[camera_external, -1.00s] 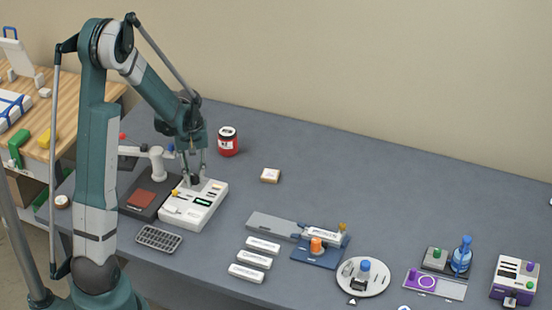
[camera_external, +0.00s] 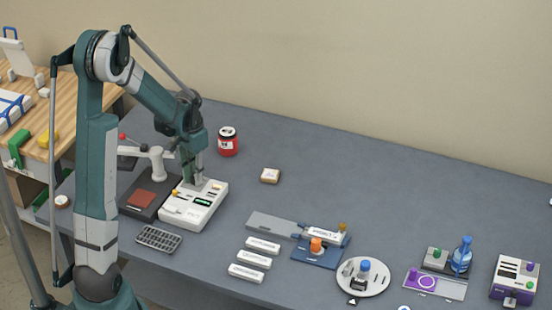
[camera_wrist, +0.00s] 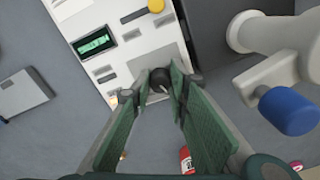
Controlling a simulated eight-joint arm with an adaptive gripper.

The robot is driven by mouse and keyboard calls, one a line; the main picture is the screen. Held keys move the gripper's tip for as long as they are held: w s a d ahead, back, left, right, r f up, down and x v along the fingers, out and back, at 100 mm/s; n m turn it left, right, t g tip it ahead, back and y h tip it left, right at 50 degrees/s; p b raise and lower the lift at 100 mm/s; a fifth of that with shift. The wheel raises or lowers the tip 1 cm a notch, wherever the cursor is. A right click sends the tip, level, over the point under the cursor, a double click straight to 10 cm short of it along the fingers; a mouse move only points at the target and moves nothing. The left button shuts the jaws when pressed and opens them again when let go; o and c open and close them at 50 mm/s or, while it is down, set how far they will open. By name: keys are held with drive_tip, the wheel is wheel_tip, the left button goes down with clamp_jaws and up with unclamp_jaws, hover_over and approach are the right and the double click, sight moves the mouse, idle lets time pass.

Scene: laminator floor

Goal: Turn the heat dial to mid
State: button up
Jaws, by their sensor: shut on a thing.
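The heat dial is a dark round knob (camera_wrist: 160,80) with a pale mark on top, on the white control unit (camera_wrist: 135,50). In the wrist view my gripper (camera_wrist: 161,86) has its green-padded fingers on either side of the dial, shut on it. In the external view my gripper (camera_external: 193,182) reaches straight down to the back part of the white unit (camera_external: 183,217), and its fingers hide the dial. The unit has a green display (camera_wrist: 95,42) and a yellow knob (camera_wrist: 156,5). The scale around the dial cannot be read.
A press arm with a blue-ended lever (camera_wrist: 287,111) stands close beside the unit. A dark plate with a red pad (camera_external: 140,199) lies to its left. A red jar (camera_external: 228,142) stands behind, and a grey keypad (camera_external: 159,239) lies in front. The table to the right is partly clear.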

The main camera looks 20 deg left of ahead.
drive_tip(key=shift+m, duration=0.8)
drive_tip(key=o, duration=0.9)
drive_tip(key=shift+r, duration=0.2)
drive_tip(key=shift+r, duration=5.8)
drive_tip(key=shift+s+r, duration=0.1)
